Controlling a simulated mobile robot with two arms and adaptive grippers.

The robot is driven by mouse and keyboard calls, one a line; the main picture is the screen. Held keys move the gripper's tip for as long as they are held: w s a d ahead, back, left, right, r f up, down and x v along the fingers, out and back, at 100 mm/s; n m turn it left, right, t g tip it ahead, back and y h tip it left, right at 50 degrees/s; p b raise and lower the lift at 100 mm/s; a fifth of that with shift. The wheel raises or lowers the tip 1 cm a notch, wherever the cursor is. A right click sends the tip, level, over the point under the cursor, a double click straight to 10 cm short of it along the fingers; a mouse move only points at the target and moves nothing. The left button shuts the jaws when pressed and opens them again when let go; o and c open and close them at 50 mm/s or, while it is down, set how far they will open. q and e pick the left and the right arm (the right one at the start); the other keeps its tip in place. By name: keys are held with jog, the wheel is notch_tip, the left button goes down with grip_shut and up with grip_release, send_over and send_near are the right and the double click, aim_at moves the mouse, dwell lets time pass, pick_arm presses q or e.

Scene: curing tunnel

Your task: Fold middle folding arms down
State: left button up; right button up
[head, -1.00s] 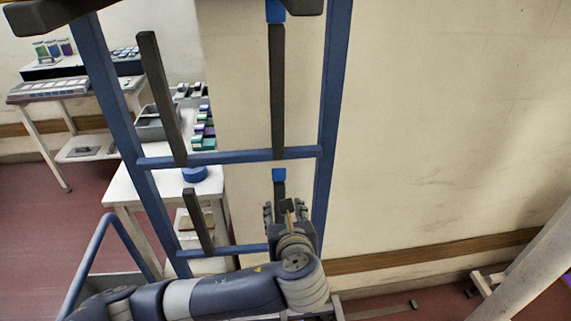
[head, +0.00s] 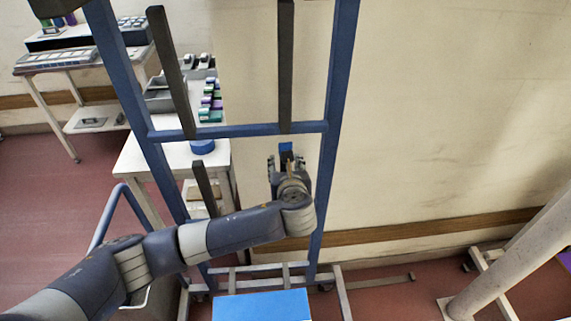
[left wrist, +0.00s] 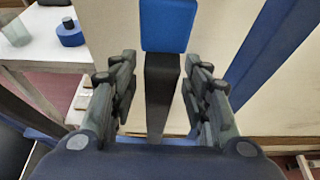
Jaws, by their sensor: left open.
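A blue upright rack (head: 333,130) carries dark folding arms. Two long arms, left (head: 172,75) and right (head: 286,65), stand up from a crossbar (head: 235,130). I cannot tell which level is the middle one. My left gripper (head: 287,162) is open at the lower right arm. My left arm hides the lower crossbar. My right gripper is not in view.
A white table (head: 135,160) with a blue round item (head: 202,147) stands behind the rack's left side. A blue panel (head: 262,305) lies low in front. A pale slanted post (head: 520,255) stands at right. The wall behind is bare.

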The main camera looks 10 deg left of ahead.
pick_arm(q)
jog(key=shift+w, duration=0.1)
jog(key=c, duration=0.3)
grip_shut()
jog(key=shift+s+d+f, duration=0.1)
jog(key=shift+s+f, duration=0.05)
jog(key=shift+s, duration=0.3)
jog(key=s+d+f+t+b, duration=0.1)
jog(key=s+f+t+b, duration=0.1)
jog(key=s, duration=0.4)
jog(key=s+d+f+t+y+b, duration=0.1)
jog(key=s+f+t+b, duration=0.2)
jog(key=s, duration=0.4)
jog(key=shift+s+d+f+t+b, duration=0.15)
jog(key=shift+d+f+t+b, duration=0.15)
jog(key=shift+t+b, duration=0.75)
pick_arm(e)
notch_tip(320, 180, down, 8)
jog(key=s, duration=0.1)
jog(key=shift+s+r, duration=0.2)
jog(key=shift+r, duration=0.05)
jog(key=shift+d, duration=0.1)
